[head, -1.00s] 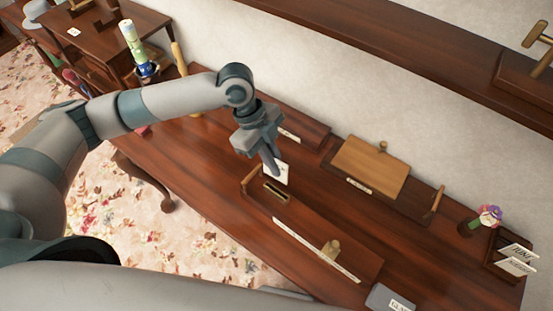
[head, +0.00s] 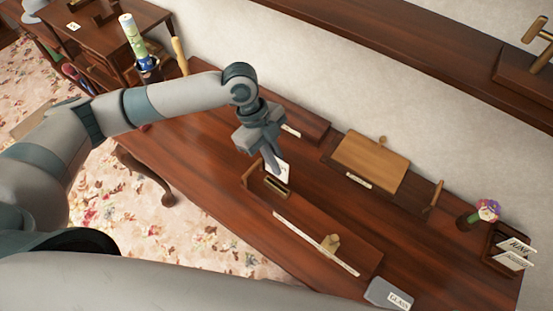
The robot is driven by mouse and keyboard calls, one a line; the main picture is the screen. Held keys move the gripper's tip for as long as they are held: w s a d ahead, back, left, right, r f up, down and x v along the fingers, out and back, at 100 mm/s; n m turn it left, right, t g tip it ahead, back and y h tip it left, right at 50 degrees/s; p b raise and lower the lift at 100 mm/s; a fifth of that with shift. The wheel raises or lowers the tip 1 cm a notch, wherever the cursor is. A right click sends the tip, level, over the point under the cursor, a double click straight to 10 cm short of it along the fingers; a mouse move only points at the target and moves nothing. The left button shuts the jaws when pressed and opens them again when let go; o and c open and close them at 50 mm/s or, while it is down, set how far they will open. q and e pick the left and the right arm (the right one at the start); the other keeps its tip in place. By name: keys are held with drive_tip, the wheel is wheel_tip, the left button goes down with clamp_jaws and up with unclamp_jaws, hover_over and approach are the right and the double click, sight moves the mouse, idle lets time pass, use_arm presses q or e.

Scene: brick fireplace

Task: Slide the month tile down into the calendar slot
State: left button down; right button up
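My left gripper (head: 274,165) reaches over the table and is shut on a small white tile (head: 284,171), the only tile in a gripper. The tile hangs upright behind the dark slot (head: 277,184) of the wooden calendar block (head: 318,222). Its lower edge is close to the slot, and I cannot tell whether it touches or enters it. Any print on the tile is too small to read. My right gripper is not in view.
A rack (head: 499,262) at the right holds JUNE (head: 516,245) and AUGUST (head: 513,259) tiles. A grey GLASS item (head: 389,294) lies at the front. A wooden box (head: 370,163) and a flower vase (head: 470,219) stand behind. The table's left part is clear.

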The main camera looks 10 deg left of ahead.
sight(279, 178)
use_arm(q)
drive_tip(key=shift+f+b, duration=0.8)
drive_tip(key=shift+f, duration=1.6)
drive_tip(key=shift+p, duration=0.3)
idle(0.3)
idle(0.5)
drive_tip(key=shift+f, duration=0.1)
idle(0.4)
drive_tip(key=shift+f+b, duration=0.45)
drive_tip(key=shift+f, duration=0.75)
